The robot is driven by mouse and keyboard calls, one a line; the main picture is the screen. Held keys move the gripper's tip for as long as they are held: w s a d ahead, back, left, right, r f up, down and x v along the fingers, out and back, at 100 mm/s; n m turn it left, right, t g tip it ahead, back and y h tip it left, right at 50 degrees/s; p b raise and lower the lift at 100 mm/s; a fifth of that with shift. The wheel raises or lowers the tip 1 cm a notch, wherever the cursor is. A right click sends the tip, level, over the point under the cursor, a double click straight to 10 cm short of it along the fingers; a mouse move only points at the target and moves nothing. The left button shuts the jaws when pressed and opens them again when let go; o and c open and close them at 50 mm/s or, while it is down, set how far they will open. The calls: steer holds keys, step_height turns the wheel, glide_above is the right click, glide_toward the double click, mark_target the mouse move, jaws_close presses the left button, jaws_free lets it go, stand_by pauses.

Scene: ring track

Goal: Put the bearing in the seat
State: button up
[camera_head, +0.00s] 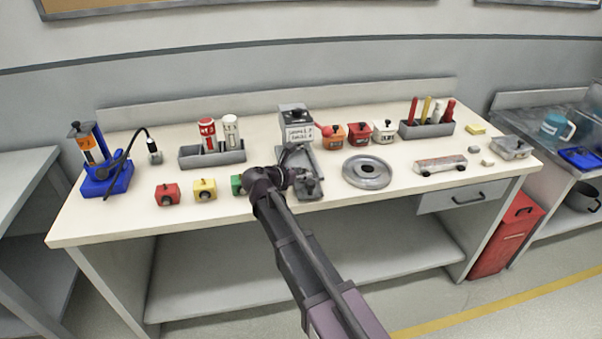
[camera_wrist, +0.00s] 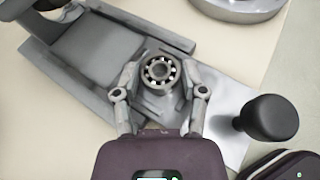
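The bearing (camera_wrist: 160,71) is a dark ring with pale balls, seen in the wrist view near the middle. It lies between the two fingers of my gripper (camera_wrist: 160,68), which stand apart with a narrow gap showing on each side. In the head view my gripper (camera_head: 293,176) is over the grey fixture (camera_head: 311,163) at the table's middle, and the bearing cannot be made out there.
A black knob (camera_wrist: 266,118) stands close to my gripper's right. Red (camera_head: 167,194), yellow (camera_head: 205,190) and green boxes line the front left. A toy-like vehicle (camera_head: 440,165) lies right of the disc.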

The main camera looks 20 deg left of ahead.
steer(key=shift+o, duration=1)
steer(key=shift+r, duration=0.15)
steer(key=shift+r, duration=0.1)
steer(key=p+v, duration=0.5)
steer(key=v, duration=0.7)
stand_by(0.7)
